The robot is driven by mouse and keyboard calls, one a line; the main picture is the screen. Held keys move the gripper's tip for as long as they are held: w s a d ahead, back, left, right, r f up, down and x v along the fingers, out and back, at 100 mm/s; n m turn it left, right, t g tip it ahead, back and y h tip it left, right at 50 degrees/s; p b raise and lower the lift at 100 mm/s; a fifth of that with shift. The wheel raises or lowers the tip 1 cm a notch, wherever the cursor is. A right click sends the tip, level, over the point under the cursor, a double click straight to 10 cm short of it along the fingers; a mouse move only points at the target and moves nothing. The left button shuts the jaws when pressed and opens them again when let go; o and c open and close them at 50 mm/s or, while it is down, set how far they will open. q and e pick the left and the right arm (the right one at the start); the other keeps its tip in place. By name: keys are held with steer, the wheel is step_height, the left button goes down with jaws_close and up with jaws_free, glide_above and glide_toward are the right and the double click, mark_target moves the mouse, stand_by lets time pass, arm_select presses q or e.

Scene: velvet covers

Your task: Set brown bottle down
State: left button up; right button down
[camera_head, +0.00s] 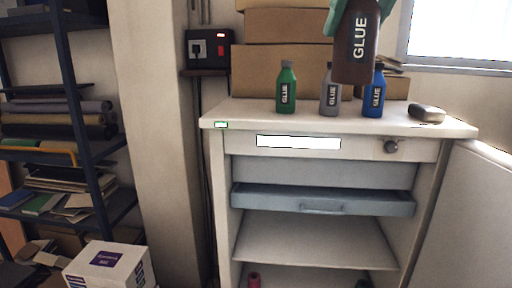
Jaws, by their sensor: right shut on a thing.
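The brown bottle (355,58), labelled GLUE, hangs upright at the top of the view. My right gripper (359,8), green and partly cut off by the top edge, is shut on its upper part. The bottle is in front of the cabinet top (240,112) in the picture and partly covers the grey bottle (328,97) and the blue bottle (374,94). The green bottle (286,88) stands to the left of these two. My left gripper is not in view.
Cardboard boxes (285,70) stand behind the bottles. A small dark-topped object (427,113) lies on the cabinet top at right. Below are a grey drawer (322,200) and a shelf (315,243). The left front of the top is clear.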

steer(key=shift+w+d+f, duration=0.15)
steer(key=shift+w+f, duration=0.05)
steer(key=shift+w, duration=0.05)
steer(key=shift+w+f, duration=0.35)
steer(key=shift+w, duration=0.25)
steer(key=w+d+f+m+h, duration=0.1)
steer(key=w+d+f, duration=0.15)
steer(key=f, duration=0.55)
steer(key=w+d+f+m, duration=0.15)
steer(key=w+f, duration=0.25)
steer(key=f, duration=0.5)
steer(key=w+d+f+m+h, duration=0.1)
steer(key=w+d+f, duration=0.15)
steer(key=f, duration=0.55)
steer(key=s+f, duration=1.8)
steer(key=f, duration=0.4)
steer(key=shift+a+f, duration=0.15)
steer(key=shift+a, duration=0.15)
steer(key=shift+d+n, duration=0.1)
steer(key=shift+n, duration=0.15)
